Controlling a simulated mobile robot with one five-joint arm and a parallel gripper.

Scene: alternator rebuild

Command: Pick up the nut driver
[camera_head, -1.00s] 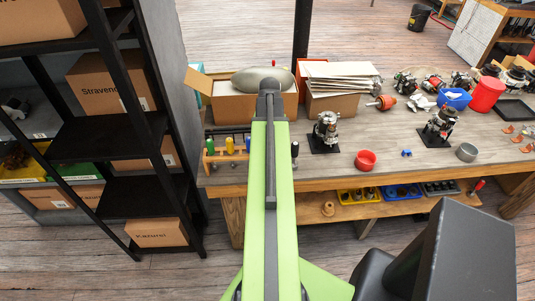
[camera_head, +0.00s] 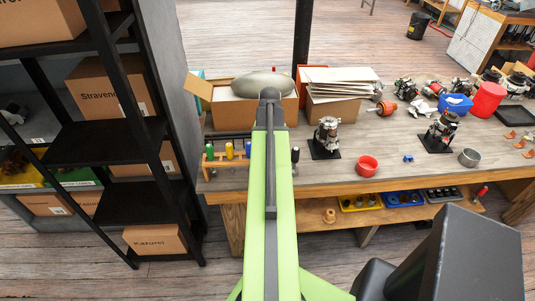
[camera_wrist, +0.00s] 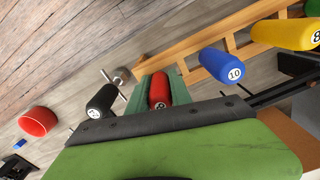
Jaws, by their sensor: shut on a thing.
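In the wrist view, the fingers of my gripper (camera_wrist: 157,82) lie on both sides of a red-handled nut driver (camera_wrist: 158,92) and are shut on it. Its number is partly covered by my wrist. Whether its shaft still sits in the wooden rack (camera_wrist: 190,72) cannot be told. A black-handled driver (camera_wrist: 101,100) is just left of my fingers. A blue driver (camera_wrist: 222,66) marked 10 and a yellow one (camera_wrist: 284,35) marked 8 stand right of them. In the head view my arm hides the red driver and my gripper; the rack (camera_head: 226,162) shows left of the arm.
A red bowl (camera_head: 367,166) and a mechanical part on a black stand (camera_head: 326,137) are right of my arm on the workbench (camera_head: 330,175). An open cardboard box (camera_head: 225,112) is behind. A black shelf unit (camera_head: 110,145) stands close on the left.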

